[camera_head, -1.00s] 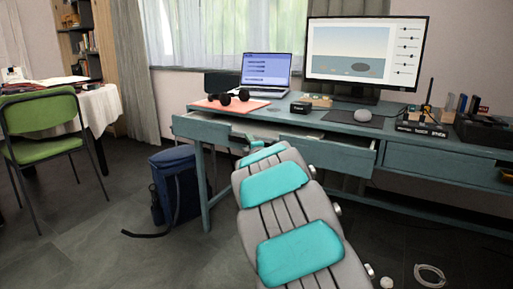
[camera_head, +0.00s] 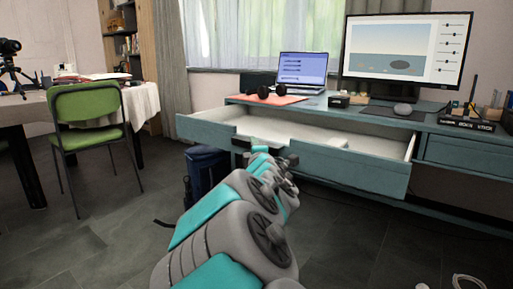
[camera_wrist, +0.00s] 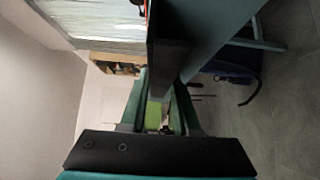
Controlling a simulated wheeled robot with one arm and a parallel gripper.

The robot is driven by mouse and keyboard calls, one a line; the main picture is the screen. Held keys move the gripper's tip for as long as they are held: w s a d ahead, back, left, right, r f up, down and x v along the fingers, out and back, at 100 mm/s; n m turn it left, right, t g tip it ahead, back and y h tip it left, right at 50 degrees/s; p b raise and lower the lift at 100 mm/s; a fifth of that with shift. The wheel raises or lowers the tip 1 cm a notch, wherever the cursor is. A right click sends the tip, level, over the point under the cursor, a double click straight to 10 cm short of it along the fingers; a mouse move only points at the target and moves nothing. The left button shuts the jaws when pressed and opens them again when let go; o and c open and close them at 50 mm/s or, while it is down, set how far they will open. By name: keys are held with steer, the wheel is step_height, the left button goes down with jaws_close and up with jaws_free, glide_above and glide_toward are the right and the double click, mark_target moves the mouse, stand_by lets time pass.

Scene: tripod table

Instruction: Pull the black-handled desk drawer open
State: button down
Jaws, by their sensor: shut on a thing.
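The wide teal desk drawer (camera_head: 352,168) stands well open in the head view, with its pale, mostly empty inside showing. A small light thing (camera_head: 334,142) lies in it. In the wrist view, my gripper (camera_wrist: 162,88) is shut on the black handle (camera_wrist: 170,62), a dark bar at the fingertips. The exact contact is partly hidden.
The desk (camera_head: 440,128) bears a laptop (camera_head: 303,70), a monitor (camera_head: 402,52) and small items. A blue bag (camera_head: 205,170) stands on the floor under the drawer's left end. A green chair (camera_head: 88,120) is at left. The floor between is clear.

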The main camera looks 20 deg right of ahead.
steer(key=shift+s+d+f, duration=0.1)
steer(key=shift+f, duration=0.4)
steer(key=c, duration=1)
jaws_free()
steer(key=shift+o, duration=1.4)
steer(key=shift+r, duration=0.25)
steer(key=s+a, duration=0.1)
steer(key=s, duration=0.6)
steer(key=shift+s+p, duration=0.3)
steer(key=shift+p, duration=0.05)
